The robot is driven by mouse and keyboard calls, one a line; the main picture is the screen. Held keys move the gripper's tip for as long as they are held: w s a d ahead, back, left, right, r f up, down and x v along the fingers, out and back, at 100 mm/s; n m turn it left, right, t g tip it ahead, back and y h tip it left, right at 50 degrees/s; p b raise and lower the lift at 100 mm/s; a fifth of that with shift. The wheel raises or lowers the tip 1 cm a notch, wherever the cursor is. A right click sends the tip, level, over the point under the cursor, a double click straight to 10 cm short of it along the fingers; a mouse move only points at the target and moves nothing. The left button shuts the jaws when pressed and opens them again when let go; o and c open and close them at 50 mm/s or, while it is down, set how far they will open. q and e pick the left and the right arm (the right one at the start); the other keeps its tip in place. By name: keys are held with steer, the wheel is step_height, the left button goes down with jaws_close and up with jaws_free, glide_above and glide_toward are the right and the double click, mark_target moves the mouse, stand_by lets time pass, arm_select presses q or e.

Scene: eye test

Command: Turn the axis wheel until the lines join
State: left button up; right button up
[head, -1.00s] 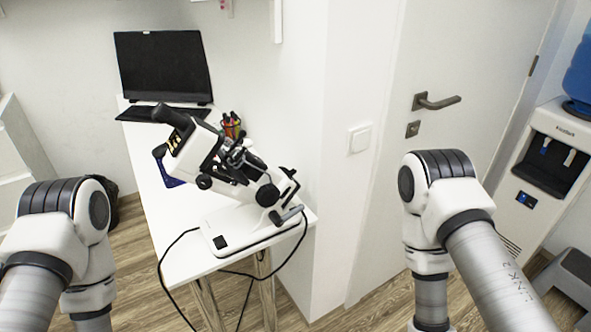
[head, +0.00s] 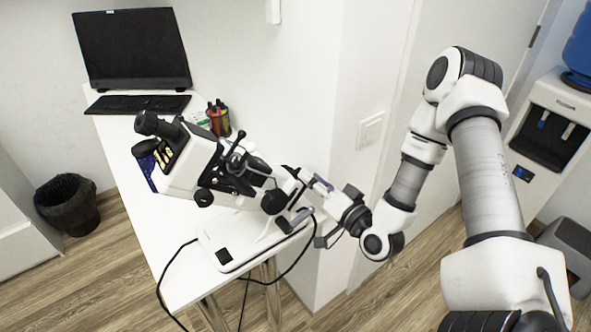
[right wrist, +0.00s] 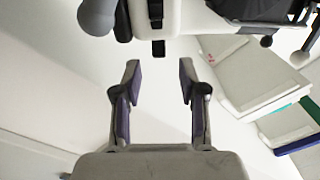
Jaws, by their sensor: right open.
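A white and black eye instrument (head: 190,160) stands tilted on a white base (head: 222,245) at the near end of the desk, in the head view. It has several dark round knobs, one at its right end (head: 275,201) and one on its near side (head: 204,197). I cannot tell which is the axis wheel, and no lines are visible. My right gripper (head: 309,208) is at the instrument's right end, fingers spread. In the right wrist view the gripper (right wrist: 160,78) is open with nothing between its fingers; a white part (right wrist: 190,14) lies beyond the tips. My left gripper is out of view.
A black cable (head: 166,270) hangs off the desk's near edge. A wall with a switch (head: 371,130) stands close right. A bin (head: 68,205) is on the floor left.

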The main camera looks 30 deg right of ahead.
mark_target(303, 183)
steer(key=w, duration=0.3)
steer(key=shift+w+a+f, duration=0.1)
steer(key=shift+w+a, duration=0.1)
steer(key=shift+w, duration=0.15)
steer(key=shift+s+d, duration=0.1)
jaws_close()
steer(key=shift+f, duration=0.15)
steer(key=h+b, duration=0.1)
steer(key=b, duration=0.2)
steer(key=s+m+t+h+b, duration=0.1)
steer(key=b, duration=0.2)
steer(key=m+h+b, duration=0.1)
steer(key=b, duration=0.1)
steer(key=shift+s+a+f+t+b, duration=0.2)
steer(key=shift+a+f+t+b, duration=0.05)
steer(key=shift+a+t+b, duration=0.15)
